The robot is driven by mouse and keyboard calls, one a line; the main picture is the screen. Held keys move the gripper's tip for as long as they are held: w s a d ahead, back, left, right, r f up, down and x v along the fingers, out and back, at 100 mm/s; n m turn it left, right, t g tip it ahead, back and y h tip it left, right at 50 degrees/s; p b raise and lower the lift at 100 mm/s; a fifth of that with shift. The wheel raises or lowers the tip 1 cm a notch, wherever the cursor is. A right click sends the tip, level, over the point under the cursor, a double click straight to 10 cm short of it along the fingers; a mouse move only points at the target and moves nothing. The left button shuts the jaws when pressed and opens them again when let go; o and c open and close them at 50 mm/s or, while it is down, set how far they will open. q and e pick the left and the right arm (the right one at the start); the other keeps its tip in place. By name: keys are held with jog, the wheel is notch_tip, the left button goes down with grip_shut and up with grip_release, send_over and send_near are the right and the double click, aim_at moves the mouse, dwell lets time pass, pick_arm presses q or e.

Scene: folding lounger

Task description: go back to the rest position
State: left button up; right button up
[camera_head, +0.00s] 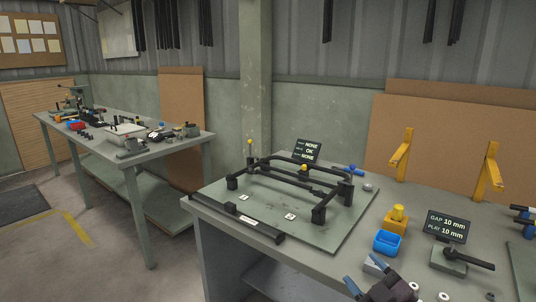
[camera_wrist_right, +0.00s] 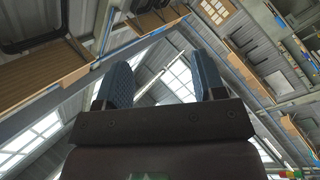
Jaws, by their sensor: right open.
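My right gripper (camera_head: 363,274) shows at the bottom of the head view, over the front part of the near workbench (camera_head: 213,206). Its two blue-padded fingers are apart with nothing between them. In the right wrist view the same gripper (camera_wrist_right: 165,85) is open and empty, with the roof and skylights behind it. My left gripper is not in the head view. The black lounger frame (camera_head: 290,180) stands on a grey-green plate (camera_head: 330,238) on the near workbench, apart from my right gripper.
Two yellow brackets (camera_head: 401,155) (camera_head: 489,173) rise at the back. A second workbench (camera_head: 177,148) with tools stands at left. Floor between the benches is clear.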

jog(key=s+d+f+m+g+h, duration=0.3)
jog(key=s+f+m, duration=0.2)
jog(key=s+f, duration=0.7)
jog(key=s+d+f+m+g+h, duration=0.3)
jog(key=s+f+m, duration=0.3)
jog(key=s+f, duration=0.7)
jog(key=shift+s+d+f+g+h+p, duration=0.2)
jog(key=shift+d+f+g+h+p, duration=0.15)
jog(key=shift+d+h, duration=0.35)
